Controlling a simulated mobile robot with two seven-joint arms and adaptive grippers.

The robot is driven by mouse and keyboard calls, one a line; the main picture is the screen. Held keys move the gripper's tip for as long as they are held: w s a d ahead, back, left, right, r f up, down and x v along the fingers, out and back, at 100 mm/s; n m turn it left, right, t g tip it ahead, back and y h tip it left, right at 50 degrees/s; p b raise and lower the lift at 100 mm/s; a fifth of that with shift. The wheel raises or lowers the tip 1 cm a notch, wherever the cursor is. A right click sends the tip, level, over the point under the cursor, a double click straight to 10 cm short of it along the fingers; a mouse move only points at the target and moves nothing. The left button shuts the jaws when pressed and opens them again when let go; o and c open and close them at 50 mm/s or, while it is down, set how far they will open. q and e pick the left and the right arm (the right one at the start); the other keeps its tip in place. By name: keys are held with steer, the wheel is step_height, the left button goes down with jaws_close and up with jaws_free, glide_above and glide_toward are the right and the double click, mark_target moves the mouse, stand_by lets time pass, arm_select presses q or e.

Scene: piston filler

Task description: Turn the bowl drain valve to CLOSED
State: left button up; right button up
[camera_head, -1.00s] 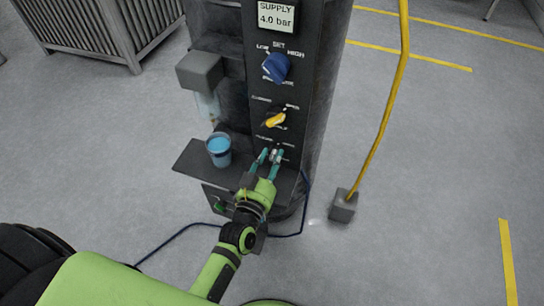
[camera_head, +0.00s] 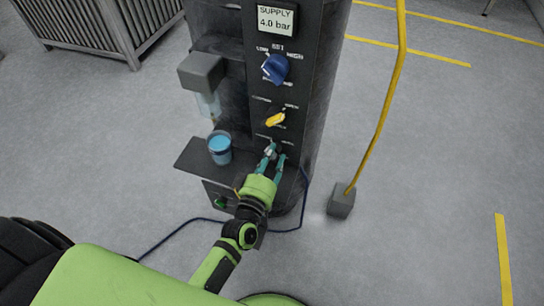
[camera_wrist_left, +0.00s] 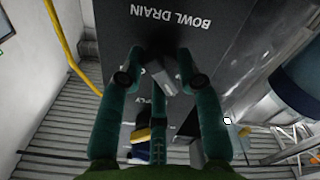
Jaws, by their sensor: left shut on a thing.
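The bowl drain valve is a small grey handle (camera_head: 270,149) low on the dark front panel, below the yellow knob. It also shows in the left wrist view (camera_wrist_left: 163,75) under upside-down "BOWL DRAIN" lettering, slanted between my fingers. My left gripper (camera_head: 274,156) is shut on the handle, one teal finger on each side; its fingers also show in the left wrist view (camera_wrist_left: 160,75). The position labels beside the handle are partly hidden or too small to read. My right gripper is not in view.
Above the valve are the yellow knob (camera_head: 275,119), the blue knob (camera_head: 275,68) and the supply display (camera_head: 277,18). A blue cup (camera_head: 219,147) stands on the shelf (camera_head: 190,157) left of the gripper. A yellow pole (camera_head: 381,110) stands to the right on a grey block (camera_head: 341,202).

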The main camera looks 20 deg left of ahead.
arm_select(q)
steer(key=shift+s+f+n, duration=0.15)
steer(key=shift+f+n, duration=0.25)
steer(key=shift+n, duration=0.1)
steer(key=shift+d, duration=0.1)
steer(key=o, duration=1.1)
steer(key=shift+r, duration=0.1)
steer(key=s, duration=1.2)
steer(key=shift+a, duration=0.25)
steer(key=shift+w, duration=0.1)
